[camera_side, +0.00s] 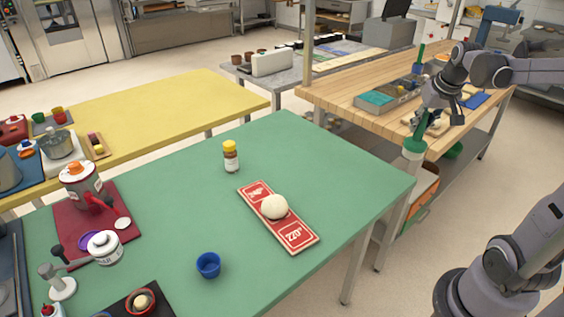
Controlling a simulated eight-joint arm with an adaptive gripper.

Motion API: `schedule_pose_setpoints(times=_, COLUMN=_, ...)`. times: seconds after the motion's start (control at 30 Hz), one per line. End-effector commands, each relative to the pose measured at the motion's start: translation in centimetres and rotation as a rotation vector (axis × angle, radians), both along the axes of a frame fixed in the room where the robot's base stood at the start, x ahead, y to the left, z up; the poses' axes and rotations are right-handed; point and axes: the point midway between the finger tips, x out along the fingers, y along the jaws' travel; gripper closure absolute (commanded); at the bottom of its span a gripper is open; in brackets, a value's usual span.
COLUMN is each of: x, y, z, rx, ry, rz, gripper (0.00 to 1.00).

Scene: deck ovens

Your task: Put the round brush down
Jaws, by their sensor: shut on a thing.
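The round brush (415,144) is green with a pale round end. My gripper (423,112) is shut on it at the upper right, and the brush hangs roughly upright with its pale end down. A green rod (420,54) shows above the gripper; I cannot tell if it is the top of the brush handle. The brush's pale end appears just beyond the far right corner of the green table (340,170), in front of the wooden bench (345,92). Its height over the surfaces is hard to judge. The gripper hides part of the handle.
A red board (298,236) with a pale dough ball (274,206) lies on the green table. A yellow-capped jar (231,157) and a blue cup (208,265) stand nearby. Trays and boxes (390,96) crowd the wooden bench. The green table's right side has bare room.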

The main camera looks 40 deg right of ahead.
Motion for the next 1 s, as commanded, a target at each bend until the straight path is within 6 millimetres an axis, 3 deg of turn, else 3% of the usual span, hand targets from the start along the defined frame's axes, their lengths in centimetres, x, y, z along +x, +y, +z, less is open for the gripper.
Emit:
schedule_pose_setpoints(times=0.3, x=11.1, y=3.1, z=0.6, rx=0.004, ry=0.003, rz=0.37, gripper=1.0)
schedule_pose_setpoints(times=0.43, x=14.9, y=4.9, z=0.5, rx=0.002, ry=-0.001, rz=0.505, gripper=1.0)
schedule_pose_setpoints(times=0.6, x=17.7, y=6.6, z=0.2, rx=0.001, ry=-0.004, rz=0.61, gripper=1.0)
schedule_pose_setpoints(times=0.73, x=18.8, y=7.5, z=-0.2, rx=0.0, ry=-0.005, rz=0.638, gripper=1.0)
schedule_pose_setpoints(times=1.0, x=22.2, y=11.1, z=-3.2, rx=0.0, ry=-0.005, rz=0.641, gripper=1.0)
